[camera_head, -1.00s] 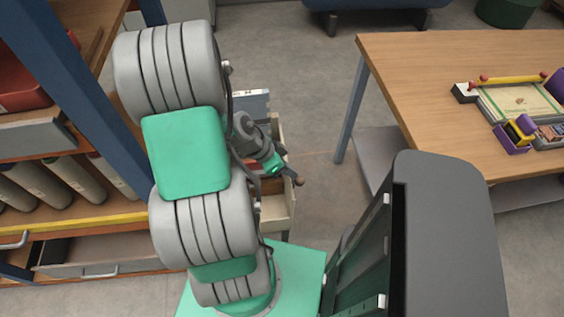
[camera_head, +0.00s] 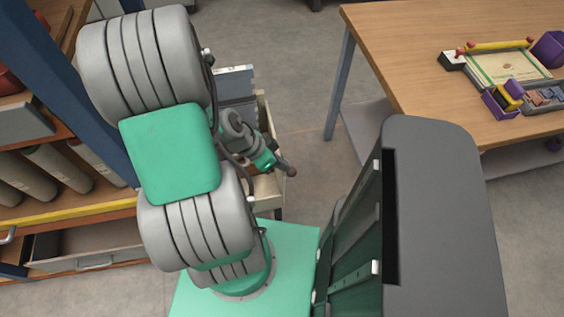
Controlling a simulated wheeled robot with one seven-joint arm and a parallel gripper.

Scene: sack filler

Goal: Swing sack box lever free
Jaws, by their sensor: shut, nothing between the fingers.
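My gripper (camera_head: 273,165) is at the end of my arm, left of the picture's middle, and points down to the right. It is small in view and its fingers are hard to make out. A dark bar with a brown round knob (camera_head: 291,171) shows right at its tip; it looks like the lever. I cannot tell whether they touch. A cream open-topped box (camera_head: 268,188), likely the sack box, stands behind and below the gripper, largely hidden by my arm.
A wooden table (camera_head: 410,70) at the right holds a framed board (camera_head: 505,68) and small purple bins (camera_head: 500,103). A blue-framed shelf (camera_head: 75,90) with grey rolls (camera_head: 62,165) and an open drawer (camera_head: 85,245) stands at the left. Bare floor (camera_head: 308,120) lies between.

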